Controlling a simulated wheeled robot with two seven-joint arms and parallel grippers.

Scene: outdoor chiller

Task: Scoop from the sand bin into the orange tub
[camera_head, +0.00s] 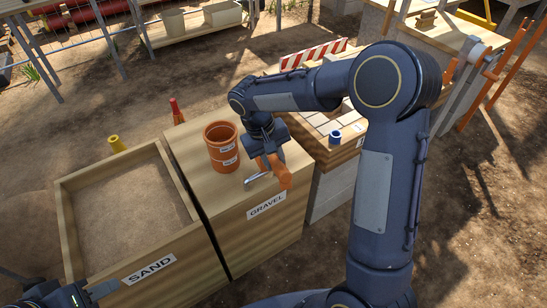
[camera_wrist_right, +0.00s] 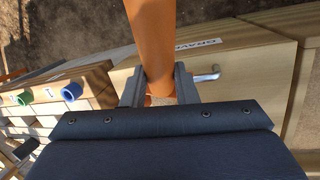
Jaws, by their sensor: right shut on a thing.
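The open sand bin (camera_head: 200,262), a wooden box labelled SAND, holds pale sand at the lower left of the head view. The orange tub (camera_head: 221,155) stands upright on the wooden top of the box labelled GRAVEL. My right gripper (camera_head: 266,155) is shut on an orange tool (camera_head: 284,176), above the gravel box's front edge, right of the tub. In the right wrist view, the orange tool (camera_wrist_right: 152,40) sits between both fingers (camera_wrist_right: 160,88); its full shape is unclear. My left gripper (camera_head: 88,292) is at the bottom left, partly cut off, near the sand bin's front; its jaw opening is unclear.
A small metal handle (camera_head: 258,180) shows on the gravel box top (camera_head: 200,180). A yellow cylinder (camera_head: 117,143) and a red bottle (camera_head: 177,112) stand behind the bins.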

